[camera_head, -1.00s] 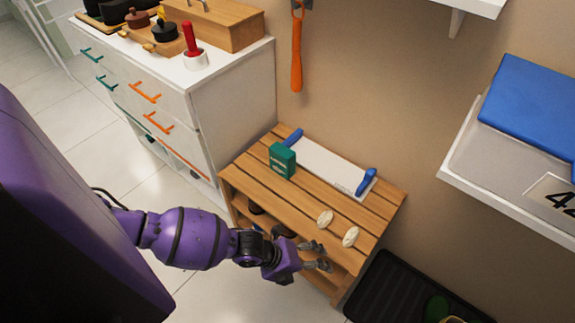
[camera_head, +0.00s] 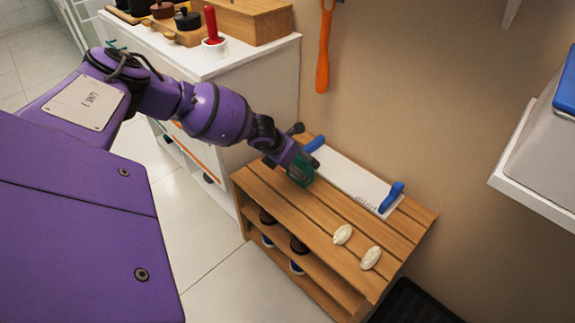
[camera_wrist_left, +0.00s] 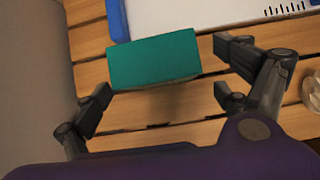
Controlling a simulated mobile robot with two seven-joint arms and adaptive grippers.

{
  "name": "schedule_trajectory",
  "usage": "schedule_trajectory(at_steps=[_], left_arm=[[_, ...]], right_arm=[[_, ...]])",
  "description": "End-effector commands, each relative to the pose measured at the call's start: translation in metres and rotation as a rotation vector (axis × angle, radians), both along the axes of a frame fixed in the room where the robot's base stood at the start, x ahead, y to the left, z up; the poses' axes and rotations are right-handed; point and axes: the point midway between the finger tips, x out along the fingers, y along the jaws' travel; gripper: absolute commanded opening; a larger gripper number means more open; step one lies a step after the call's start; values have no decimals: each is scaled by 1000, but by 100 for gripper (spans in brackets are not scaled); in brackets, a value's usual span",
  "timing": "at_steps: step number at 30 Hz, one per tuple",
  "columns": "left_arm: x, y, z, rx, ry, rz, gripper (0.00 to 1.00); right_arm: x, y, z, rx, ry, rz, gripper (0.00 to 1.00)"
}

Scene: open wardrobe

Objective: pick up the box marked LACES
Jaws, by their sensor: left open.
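The green box (camera_wrist_left: 154,59) stands on the slatted wooden bench (camera_head: 330,223), beside a white board with blue ends. No lettering on the box is readable in these views. My left gripper (camera_head: 297,160) is over the box and partly hides it in the head view (camera_head: 301,171). In the left wrist view the left gripper (camera_wrist_left: 160,96) is open, with one finger on each side of the box's near edge and gaps to both. Its fingers hold nothing. My right gripper is not in view.
The white board with blue ends (camera_head: 348,175) lies behind the box. Two pale rounded objects (camera_head: 343,234) (camera_head: 371,257) sit at the bench's near right. Shoes are on the lower shelf. A white drawer cabinet (camera_head: 270,98) stands left, and a wall shelf (camera_head: 530,195) juts out right.

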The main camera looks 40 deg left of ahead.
Motion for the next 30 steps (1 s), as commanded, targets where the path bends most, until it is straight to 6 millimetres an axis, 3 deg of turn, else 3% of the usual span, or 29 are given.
schedule_trajectory(at_steps=[7,17,27,30], left_arm=[[22,0,-31,-2,-1,0,92],[27,0,-34,-1,-3,-1,92],[26,0,-34,-1,-2,-1,48],[27,0,-34,-1,-3,-1,40]], right_arm=[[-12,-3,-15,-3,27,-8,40],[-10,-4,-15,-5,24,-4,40],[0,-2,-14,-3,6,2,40],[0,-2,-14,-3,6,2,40]])
